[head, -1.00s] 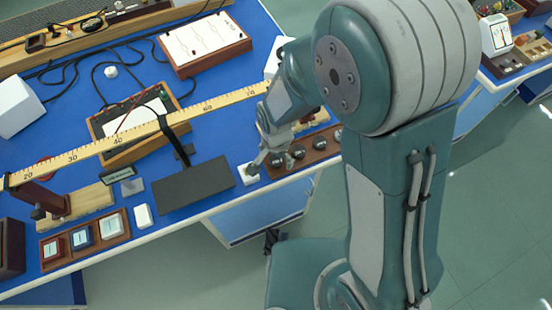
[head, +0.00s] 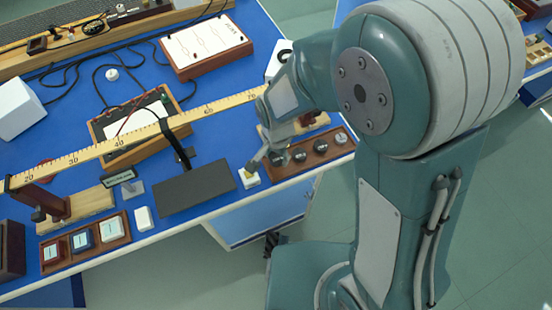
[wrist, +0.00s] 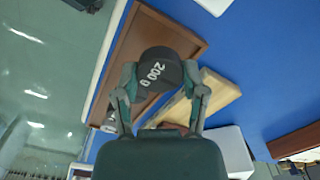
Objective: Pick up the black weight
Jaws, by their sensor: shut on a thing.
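The black weight (wrist: 159,66), marked "200 g", sits between the two fingers of my gripper (wrist: 160,80) in the wrist view. The fingers touch it on both sides and are shut on it. In the head view my gripper (head: 268,158) is at the left end of a brown wooden weight tray (head: 332,153), and the held weight is partly hidden by the fingers. The tray also shows behind the weight in the wrist view (wrist: 143,38). I cannot tell whether the weight is clear of the tray.
A long yellow ruler (head: 130,138) runs behind. Open floor lies in front of the bench.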

